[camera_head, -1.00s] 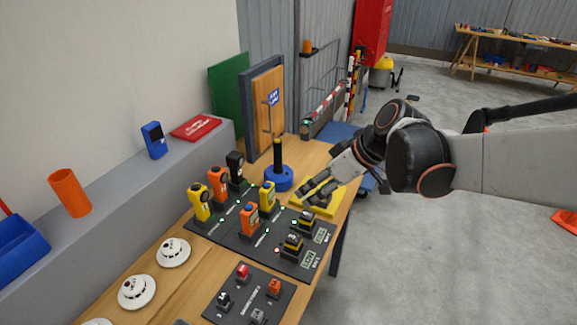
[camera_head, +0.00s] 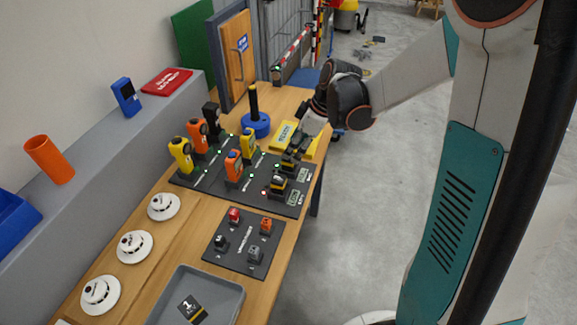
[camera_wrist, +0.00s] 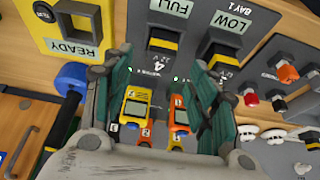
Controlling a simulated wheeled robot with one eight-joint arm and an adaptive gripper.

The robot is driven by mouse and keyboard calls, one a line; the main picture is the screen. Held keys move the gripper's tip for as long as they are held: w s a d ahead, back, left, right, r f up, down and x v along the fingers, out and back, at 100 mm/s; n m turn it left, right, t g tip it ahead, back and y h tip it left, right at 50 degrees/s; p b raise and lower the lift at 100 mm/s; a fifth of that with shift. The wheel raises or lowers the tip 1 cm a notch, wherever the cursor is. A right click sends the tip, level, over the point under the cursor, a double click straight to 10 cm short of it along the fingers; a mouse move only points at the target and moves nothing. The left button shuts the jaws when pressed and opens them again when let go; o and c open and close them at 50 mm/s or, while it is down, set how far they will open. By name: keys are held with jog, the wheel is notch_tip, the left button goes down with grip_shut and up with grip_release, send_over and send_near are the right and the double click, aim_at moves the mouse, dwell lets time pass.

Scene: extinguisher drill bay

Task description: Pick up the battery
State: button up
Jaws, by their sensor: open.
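Two black-and-yellow batteries sit in the dark charging board on the bench. The farther battery (camera_head: 289,163) is by the FULL label in the wrist view (camera_wrist: 163,45). The nearer battery (camera_head: 277,186) is by the LOW label, also in the wrist view (camera_wrist: 223,49). My gripper (camera_head: 295,146) is open and empty, just beyond and above the farther battery. In the wrist view its spread fingers (camera_wrist: 160,75) frame the board, and the right finger covers part of the view near the LOW battery. I cannot tell the exact height gap.
Yellow and orange handheld meters (camera_head: 233,167) stand on the board (camera_head: 213,181) close by. A yellow READY plate (camera_head: 281,137) and a blue-based post (camera_head: 256,124) are behind. A grey tray (camera_head: 233,294) holds a black item marked 1. White detectors (camera_head: 163,207) line the left.

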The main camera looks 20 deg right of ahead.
aim_at(289, 164)
jog(key=shift+b+x, duration=1.15)
jog(key=shift+x, duration=1.75)
grip_shut()
